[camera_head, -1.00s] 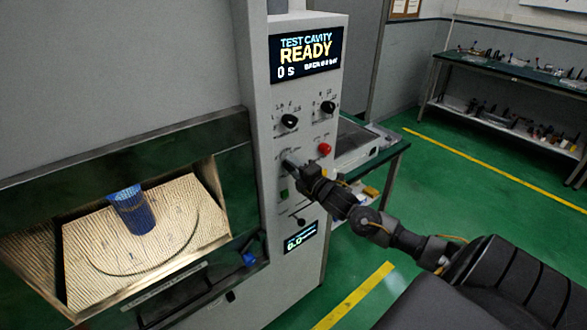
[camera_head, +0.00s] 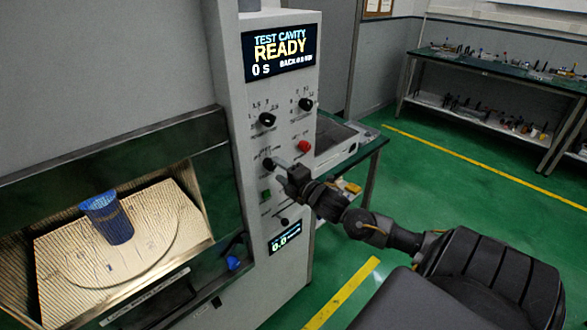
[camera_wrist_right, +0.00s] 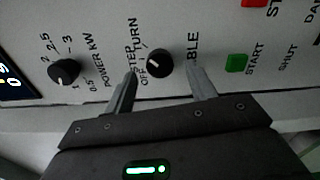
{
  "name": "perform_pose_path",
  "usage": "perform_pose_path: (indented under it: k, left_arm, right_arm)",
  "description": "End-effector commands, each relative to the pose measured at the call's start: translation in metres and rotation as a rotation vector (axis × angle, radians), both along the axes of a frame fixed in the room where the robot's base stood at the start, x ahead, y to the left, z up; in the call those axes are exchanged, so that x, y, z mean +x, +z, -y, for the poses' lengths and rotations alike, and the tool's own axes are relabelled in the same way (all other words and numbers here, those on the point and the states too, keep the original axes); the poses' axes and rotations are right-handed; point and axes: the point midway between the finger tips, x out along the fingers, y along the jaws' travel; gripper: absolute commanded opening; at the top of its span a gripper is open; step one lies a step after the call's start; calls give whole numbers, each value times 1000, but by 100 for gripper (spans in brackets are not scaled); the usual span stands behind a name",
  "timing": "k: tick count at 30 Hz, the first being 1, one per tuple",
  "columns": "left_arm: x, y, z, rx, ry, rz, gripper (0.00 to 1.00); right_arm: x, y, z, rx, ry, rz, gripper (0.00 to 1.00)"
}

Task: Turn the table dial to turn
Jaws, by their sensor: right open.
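The table dial (camera_head: 267,163) is a small black knob on the grey front panel, below the upper knobs. It also shows in the right wrist view (camera_wrist_right: 160,63), with OFF, STEP and TURN lettered beside it. Its white mark points left in that view, roughly towards STEP. My right gripper (camera_head: 281,170) is close to the panel, just right of the dial in the head view. In the wrist view its open fingers (camera_wrist_right: 160,76) lie on either side of the dial, with gaps between. Contact cannot be told. My left gripper is out of view.
The power knob (camera_wrist_right: 65,72) is left of the fingers and a green start button (camera_wrist_right: 237,63) is right. A red button (camera_head: 304,146) sits above my gripper. The open cavity holds a blue cup (camera_head: 107,218).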

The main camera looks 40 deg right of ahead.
Motion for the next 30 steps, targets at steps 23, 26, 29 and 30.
perform_pose_path:
  k: [23, 26, 29, 30]
  left_arm:
    - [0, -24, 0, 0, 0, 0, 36]
    - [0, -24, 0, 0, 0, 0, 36]
    - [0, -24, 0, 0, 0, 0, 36]
    - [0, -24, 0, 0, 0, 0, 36]
  right_arm:
    - [-75, 0, -2, 0, 0, -1, 56]
    - [-75, 0, -1, 0, 0, -1, 56]
    - [-74, -1, -1, 0, 0, -1, 56]
    - [-74, -1, -1, 0, 0, -1, 56]
